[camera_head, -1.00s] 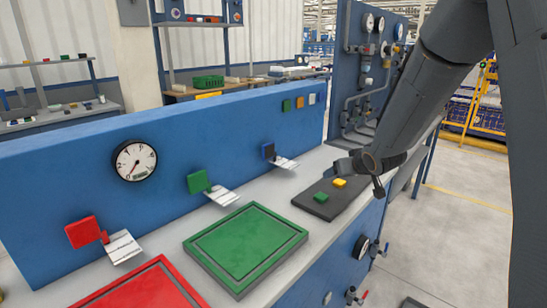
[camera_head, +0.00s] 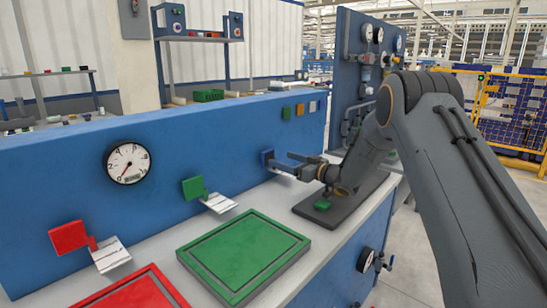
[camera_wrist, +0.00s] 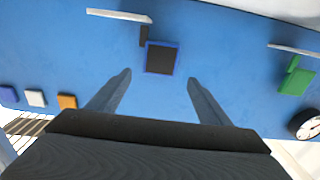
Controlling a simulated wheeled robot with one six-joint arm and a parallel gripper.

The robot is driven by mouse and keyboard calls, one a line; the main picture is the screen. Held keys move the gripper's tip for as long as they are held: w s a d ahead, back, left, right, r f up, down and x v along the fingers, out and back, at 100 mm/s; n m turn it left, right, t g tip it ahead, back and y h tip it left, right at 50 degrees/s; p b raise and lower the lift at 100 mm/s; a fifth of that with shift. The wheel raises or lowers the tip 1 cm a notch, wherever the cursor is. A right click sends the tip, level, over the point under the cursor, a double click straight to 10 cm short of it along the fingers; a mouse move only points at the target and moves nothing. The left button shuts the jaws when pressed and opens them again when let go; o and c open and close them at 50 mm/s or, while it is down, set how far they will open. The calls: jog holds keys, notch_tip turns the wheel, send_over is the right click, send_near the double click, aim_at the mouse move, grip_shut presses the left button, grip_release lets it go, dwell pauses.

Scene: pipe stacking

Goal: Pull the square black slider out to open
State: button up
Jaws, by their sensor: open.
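The square black slider (camera_wrist: 160,60) is a black face with a blue rim on the blue panel. In the wrist view it lies ahead, between and beyond my two open fingers, apart from both. In the head view the slider (camera_head: 267,157) shows mostly its blue side, just left of the fingertips. My gripper (camera_head: 290,162) is open and empty, reaching toward the panel. It also shows in the wrist view (camera_wrist: 158,80), with a finger on each side of the slider's line.
A green slider (camera_head: 194,188) and a red slider (camera_head: 70,237) sit left on the panel, with a gauge (camera_head: 127,163) above. White label plates jut out below the sliders. A green tray (camera_head: 245,250) and a dark board (camera_head: 335,205) lie on the bench.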

aim_at(269, 154)
jog(key=shift+x, duration=3.2)
